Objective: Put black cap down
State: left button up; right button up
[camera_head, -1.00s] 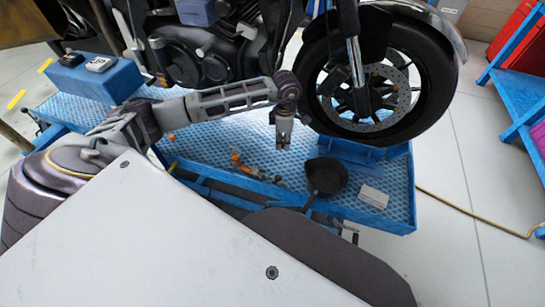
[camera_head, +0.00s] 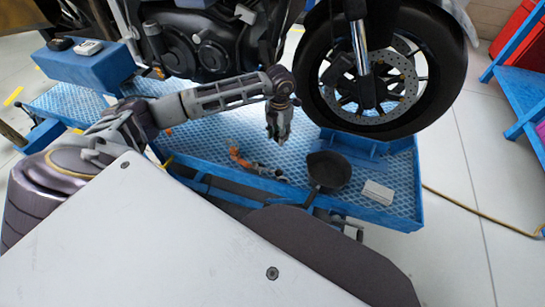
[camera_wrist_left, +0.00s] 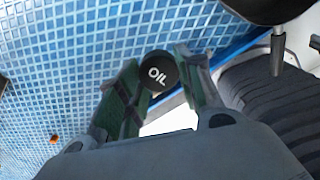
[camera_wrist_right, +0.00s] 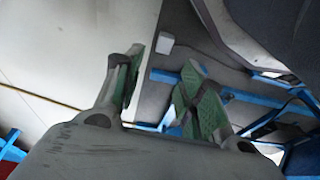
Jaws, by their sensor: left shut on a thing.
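The cap cannot be made out clearly in the head view. My left gripper hangs over the blue textured platform (camera_head: 215,150), in front of the motorcycle's front wheel. The gap between cap and platform is hard to judge. My right gripper (camera_wrist_right: 160,88) shows only in its own wrist view, with its fingers apart and nothing between them.
A black pan (camera_head: 328,170) with a handle lies on the platform to the right of my left gripper, with a white block (camera_head: 377,192) beside it. An orange-handled tool (camera_head: 245,160) lies to the left. The motorcycle's front wheel (camera_head: 385,75) stands behind. Bare platform shows around the gripper.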

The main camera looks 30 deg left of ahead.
aim_at(275, 136)
pick_arm(q)
jog(key=f+n+b, duration=0.1)
jog(key=n, duration=0.1)
jog(key=a+f+n+b, duration=0.1)
jog(key=n, duration=0.3)
jog(key=shift+w+a+f+b, duration=0.3)
jog(key=shift+a+f+b, duration=0.05)
jog(key=shift+f+b, duration=0.05)
jog(key=shift+w+a+f+n+b, duration=0.1)
jog(key=shift+a+f+n+b, duration=0.2)
jog(key=shift+n, duration=0.55)
jog(key=shift+w+a+f+n+b, duration=0.15)
jog(key=shift+f+n+b, duration=0.25)
jog(key=shift+n, duration=0.5)
jog(key=shift+a+f+n+b, duration=0.25)
jog(key=shift+n+b, duration=0.15)
jog(key=shift+n, duration=0.45)
pick_arm(e)
notch_tip(275, 136, up, 9)
jog(key=a, duration=0.1)
jog(key=shift+w+a+r+y, duration=0.15)
jog(key=shift+a+y, duration=0.1)
jog(key=shift+y, duration=0.05)
